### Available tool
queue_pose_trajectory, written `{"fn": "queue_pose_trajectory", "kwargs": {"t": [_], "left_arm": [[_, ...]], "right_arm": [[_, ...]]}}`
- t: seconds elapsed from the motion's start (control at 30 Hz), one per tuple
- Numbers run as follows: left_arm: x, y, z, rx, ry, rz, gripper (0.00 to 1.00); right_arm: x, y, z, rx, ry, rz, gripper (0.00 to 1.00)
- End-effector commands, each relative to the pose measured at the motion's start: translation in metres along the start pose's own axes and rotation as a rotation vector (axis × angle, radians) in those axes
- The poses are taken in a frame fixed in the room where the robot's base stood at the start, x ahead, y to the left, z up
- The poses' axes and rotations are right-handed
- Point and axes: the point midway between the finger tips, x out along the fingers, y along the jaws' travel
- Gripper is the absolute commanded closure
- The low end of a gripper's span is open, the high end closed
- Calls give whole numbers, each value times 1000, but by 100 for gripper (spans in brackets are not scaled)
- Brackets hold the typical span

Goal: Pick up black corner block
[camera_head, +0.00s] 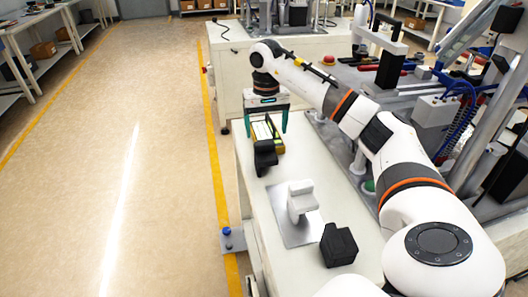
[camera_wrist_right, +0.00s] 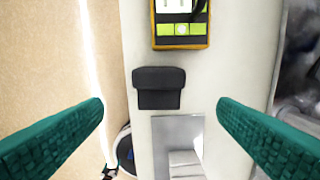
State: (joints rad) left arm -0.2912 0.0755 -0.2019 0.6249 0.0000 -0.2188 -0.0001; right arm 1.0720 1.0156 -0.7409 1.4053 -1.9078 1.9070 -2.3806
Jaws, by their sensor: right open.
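A black block (camera_head: 265,157) with a raised back stands on the white bench top, near its left edge. It also shows in the right wrist view (camera_wrist_right: 158,88), between and ahead of the two fingers and apart from both. A second black block (camera_head: 338,245) sits nearer, at the front right of the bench. I cannot tell which is the corner block. My right gripper (camera_head: 266,133) is open and empty, its teal fingers pointing down just beyond the first block; it also shows in the right wrist view (camera_wrist_right: 160,106). My left gripper is out of view.
A white block (camera_head: 300,203) stands on a metal plate (camera_head: 288,236) between the black blocks. A yellow-edged device (camera_wrist_right: 182,42) lies beyond the first block. Machinery with hoses (camera_head: 465,95) crowds the right; the floor at left is clear.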

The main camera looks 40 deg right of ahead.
Motion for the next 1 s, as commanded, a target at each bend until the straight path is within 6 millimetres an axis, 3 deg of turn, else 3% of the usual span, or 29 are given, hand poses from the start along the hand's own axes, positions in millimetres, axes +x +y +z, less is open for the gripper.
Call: {"fn": "queue_pose_trajectory", "kwargs": {"t": [0.1, 0.2, 0.37, 0.7, 0.97, 1.0], "left_arm": [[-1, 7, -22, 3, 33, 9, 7], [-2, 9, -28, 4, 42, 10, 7], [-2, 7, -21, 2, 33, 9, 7], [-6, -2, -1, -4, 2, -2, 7], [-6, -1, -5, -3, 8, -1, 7], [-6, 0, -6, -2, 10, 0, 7]], "right_arm": [[21, 0, 0, 0, 3, 0, 18], [32, 1, 0, 0, 1, 2, 18], [42, 1, 0, 0, 1, 2, 18], [86, 2, 3, 0, 1, 3, 18], [89, 2, 4, 0, -1, 4, 18], [89, 2, 4, 0, -1, 4, 23]]}}
